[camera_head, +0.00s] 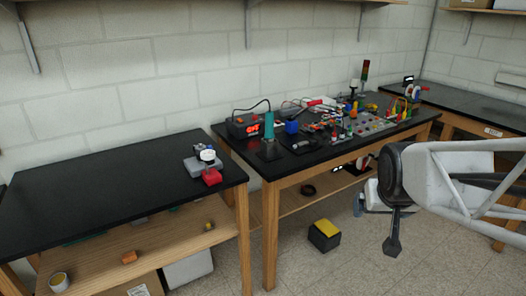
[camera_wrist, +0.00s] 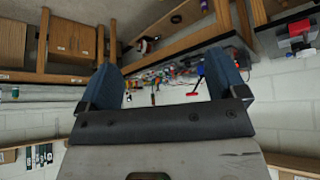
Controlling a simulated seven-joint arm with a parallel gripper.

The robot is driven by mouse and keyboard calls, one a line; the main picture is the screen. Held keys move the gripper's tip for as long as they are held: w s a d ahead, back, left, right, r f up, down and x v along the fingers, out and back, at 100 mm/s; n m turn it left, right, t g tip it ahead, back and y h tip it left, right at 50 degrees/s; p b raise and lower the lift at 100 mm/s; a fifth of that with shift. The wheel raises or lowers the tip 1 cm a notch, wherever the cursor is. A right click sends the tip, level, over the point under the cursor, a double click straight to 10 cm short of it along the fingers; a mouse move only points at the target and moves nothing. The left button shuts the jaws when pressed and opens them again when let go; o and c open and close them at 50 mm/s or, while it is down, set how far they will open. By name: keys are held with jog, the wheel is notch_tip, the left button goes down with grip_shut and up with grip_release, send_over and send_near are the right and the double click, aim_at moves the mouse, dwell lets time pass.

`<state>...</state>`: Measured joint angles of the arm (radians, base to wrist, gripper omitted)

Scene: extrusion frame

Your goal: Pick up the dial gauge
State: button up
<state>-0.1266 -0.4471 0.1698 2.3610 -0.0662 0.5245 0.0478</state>
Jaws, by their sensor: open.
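The dial gauge (camera_head: 208,155) has a round white face and stands by a red block (camera_head: 211,176) near the right front corner of the left black-topped table. In the wrist view, the red and grey items at the upper right edge appear to be this group, too small to make out the gauge surely. My gripper (camera_wrist: 165,72) is open, with two blue fingers wide apart and nothing between them. In the head view my arm is at the right, in front of the middle table and well away from the gauge.
A grey item (camera_head: 196,165) lies right beside the gauge. The middle table (camera_head: 232,150) is crowded with tools, connectors and a soldering station (camera_head: 249,126). A black and yellow box (camera_head: 324,235) sits on the floor. The left table's top is otherwise clear.

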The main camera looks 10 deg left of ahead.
jog(key=w+a+f+n+t+y, duration=0.1)
jog(key=w+a+n+t+y, duration=0.15)
jog(key=w+a, duration=0.95)
jog(key=n+t+y, duration=0.3)
jog(key=t+y, duration=0.1)
jog(key=y, duration=0.2)
send_over(211, 161)
jog(key=s+d, duration=0.3)
jog(key=d, duration=1.3)
notch_tip(211, 161, down, 8)
jog(key=a+f+y, duration=0.1)
jog(key=a, duration=0.3)
jog(key=a+f+n+y, duration=0.1)
jog(key=a+f, duration=0.1)
jog(key=a, duration=0.2)
jog(key=a+f+n+y, duration=0.1)
jog(key=a+f+y, duration=0.1)
jog(key=a, duration=0.2)
jog(key=shift+s+a+f, duration=0.15)
jog(key=shift+s+a, duration=0.1)
jog(key=shift+w, duration=0.1)
jog(key=shift+x, duration=1.2)
jog(key=shift+w+a, duration=0.1)
jog(key=shift+a, duration=0.05)
jog(key=shift+x, duration=2.4)
